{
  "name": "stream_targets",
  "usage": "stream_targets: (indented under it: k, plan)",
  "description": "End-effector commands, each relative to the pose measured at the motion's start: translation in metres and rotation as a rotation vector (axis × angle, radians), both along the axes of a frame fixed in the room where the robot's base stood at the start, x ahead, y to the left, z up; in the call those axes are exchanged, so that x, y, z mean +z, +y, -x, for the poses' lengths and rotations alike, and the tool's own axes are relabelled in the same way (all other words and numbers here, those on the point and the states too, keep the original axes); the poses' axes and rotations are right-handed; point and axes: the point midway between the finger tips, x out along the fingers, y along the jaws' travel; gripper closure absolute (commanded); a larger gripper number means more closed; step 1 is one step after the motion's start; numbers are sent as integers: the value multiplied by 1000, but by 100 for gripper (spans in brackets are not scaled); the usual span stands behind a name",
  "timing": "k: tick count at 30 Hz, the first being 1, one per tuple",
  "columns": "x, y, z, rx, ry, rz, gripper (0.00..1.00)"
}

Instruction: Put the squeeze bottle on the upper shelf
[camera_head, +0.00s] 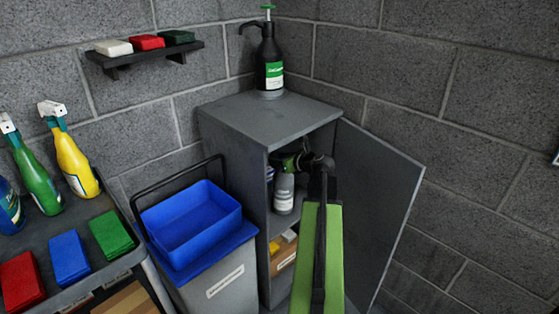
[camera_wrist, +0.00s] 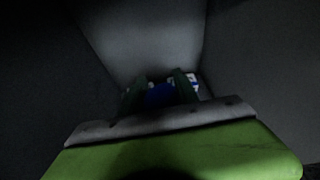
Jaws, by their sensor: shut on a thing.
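A grey bottle with a pale label (camera_head: 284,198), which looks like the squeeze bottle, is upright inside the open grey cabinet, at its upper shelf (camera_head: 287,222). My gripper (camera_head: 284,163) reaches into the cabinet at the bottle's top and hides it. I cannot tell whether the bottle's base rests on the shelf. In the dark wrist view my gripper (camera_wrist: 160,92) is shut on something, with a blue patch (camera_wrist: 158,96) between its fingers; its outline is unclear.
The cabinet door (camera_head: 385,200) stands open on the right. A black pump sprayer (camera_head: 270,60) stands on the cabinet top. A box (camera_head: 284,258) is in the lower compartment. A blue tray on a bin (camera_head: 190,222) is left of the cabinet. A cart with spray bottles (camera_head: 72,160) is farther left.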

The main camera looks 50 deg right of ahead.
Motion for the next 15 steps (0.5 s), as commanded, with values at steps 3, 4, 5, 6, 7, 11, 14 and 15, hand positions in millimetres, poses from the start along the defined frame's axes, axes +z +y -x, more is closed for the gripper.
stream_targets:
  k: [3,4,5,6,7,11,14,15]
  plan:
    - [-2,-1,1,-1,0,0,59]
    - [-2,-1,1,-1,0,0,55]
    - [-2,-1,1,-1,0,0,52]
    - [-2,-1,1,-1,0,0,46]
    - [-2,-1,1,-1,0,-1,42]
    - [-2,-1,1,-2,0,0,41]
    - [-2,-1,1,-2,0,0,41]
    - [-2,-1,1,-2,0,0,41]
